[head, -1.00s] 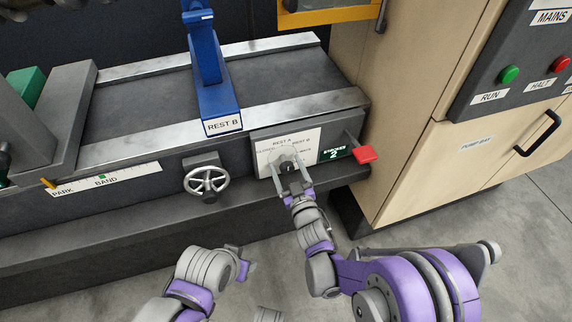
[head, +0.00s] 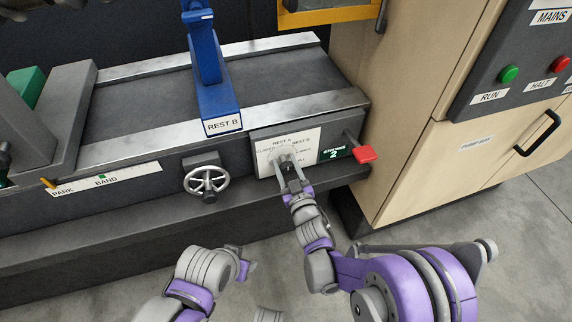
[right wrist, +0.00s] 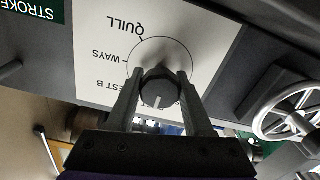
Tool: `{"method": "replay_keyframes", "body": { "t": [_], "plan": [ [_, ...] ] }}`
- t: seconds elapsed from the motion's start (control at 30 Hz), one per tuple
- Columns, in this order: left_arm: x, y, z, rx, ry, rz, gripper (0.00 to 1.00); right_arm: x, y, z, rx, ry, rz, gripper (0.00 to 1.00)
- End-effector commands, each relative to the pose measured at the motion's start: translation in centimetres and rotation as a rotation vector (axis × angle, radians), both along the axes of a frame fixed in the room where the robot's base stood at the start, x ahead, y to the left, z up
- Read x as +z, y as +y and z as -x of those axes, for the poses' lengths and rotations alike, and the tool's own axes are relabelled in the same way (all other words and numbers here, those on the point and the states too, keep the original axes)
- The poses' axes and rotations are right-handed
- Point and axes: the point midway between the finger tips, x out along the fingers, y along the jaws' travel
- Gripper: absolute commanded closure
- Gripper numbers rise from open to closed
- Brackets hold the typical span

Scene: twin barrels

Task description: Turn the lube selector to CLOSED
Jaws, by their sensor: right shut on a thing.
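The lube selector is a dark round knob (right wrist: 160,86) on a white label plate (head: 268,160) at the front of the machine bed. In the right wrist view the plate appears upside down, with QUILL, WAYS and part of REST B readable. A pale mark on the knob points down in that view, toward the REST A side; the label there is mostly hidden. In the head view CLOSED is at the plate's left. My right gripper (head: 290,164) is shut on the knob, one finger on each side. My left arm shows at the bottom, but its fingers are not visible.
A handwheel (head: 206,180) stands left of the plate. The beige cabinet (head: 420,180) stands further right. There is open floor in front.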

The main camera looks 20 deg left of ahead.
Motion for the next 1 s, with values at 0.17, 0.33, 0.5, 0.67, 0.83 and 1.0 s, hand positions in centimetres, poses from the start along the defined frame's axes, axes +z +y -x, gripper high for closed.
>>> {"method": "replay_keyframes", "body": {
  "t": [0.17,0.33,0.5,0.67,0.83,1.0],
  "plan": [
    [0.01,0.0,0.0,0.0,0.0,0.0,0.5,0.0,-0.01,0.02,0.0,-0.023,0.034,1.0],
    [0.04,0.0,0.01,0.0,0.0,0.0,0.5,0.0,0.0,0.02,0.0,-0.075,0.111,1.0],
    [0.15,0.0,0.02,0.0,-0.001,0.0,0.5,0.01,0.0,0.01,0.0,-0.152,0.225,1.0],
    [0.36,0.0,0.04,0.0,-0.001,0.0,0.5,0.03,0.01,0.02,0.0,-0.23,0.34,1.0],
    [0.64,0.0,0.07,0.0,-0.002,0.0,0.5,0.04,0.0,0.03,0.0,-0.306,0.453,1.0],
    [0.9,0.0,0.1,0.0,-0.003,0.0,0.5,0.04,-0.01,0.04,0.0,-0.369,0.546,1.0]
  ]
}}
